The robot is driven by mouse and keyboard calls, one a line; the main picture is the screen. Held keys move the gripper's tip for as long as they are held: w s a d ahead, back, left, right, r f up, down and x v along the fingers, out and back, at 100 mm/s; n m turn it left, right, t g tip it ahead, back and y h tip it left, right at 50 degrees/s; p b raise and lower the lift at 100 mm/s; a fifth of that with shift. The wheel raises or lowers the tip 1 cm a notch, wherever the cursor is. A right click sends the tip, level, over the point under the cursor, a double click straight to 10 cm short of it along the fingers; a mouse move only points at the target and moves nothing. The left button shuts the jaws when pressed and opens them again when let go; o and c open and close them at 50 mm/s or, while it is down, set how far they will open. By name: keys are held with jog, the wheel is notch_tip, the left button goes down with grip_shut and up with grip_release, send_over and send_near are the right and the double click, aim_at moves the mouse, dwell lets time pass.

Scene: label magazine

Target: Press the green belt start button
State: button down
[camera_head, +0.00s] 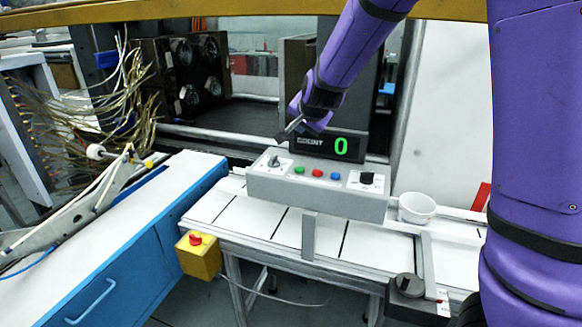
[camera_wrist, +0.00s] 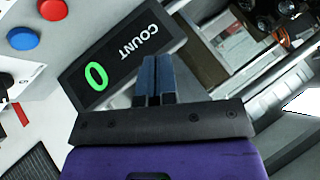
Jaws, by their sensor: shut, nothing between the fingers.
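The green button (camera_head: 299,170) sits on the sloped top of a grey control box (camera_head: 320,199), left of a red button (camera_head: 318,173) and a blue button (camera_head: 335,176). My gripper (camera_head: 284,134) is shut and empty, above and behind the box's left part, near the count display. It is apart from the green button. In the wrist view the shut fingers (camera_wrist: 154,62) lie across the edge of the count display. The red button (camera_wrist: 53,9) and blue button (camera_wrist: 22,38) show there at top left; the green button is out of that view.
The count display (camera_head: 328,145) reads 0 and stands behind the box. A silver knob (camera_head: 274,161) and a black knob (camera_head: 367,178) flank the buttons. A white cup (camera_head: 416,208) stands right of the box. A yellow box with a red button (camera_head: 199,255) hangs at the front left.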

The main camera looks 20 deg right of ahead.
aim_at(301, 168)
jog(key=shift+f, duration=0.1)
dwell(0.3)
jog(key=shift+f, duration=4.3)
jog(key=shift+f, duration=0.2)
jog(key=shift+f, duration=0.2)
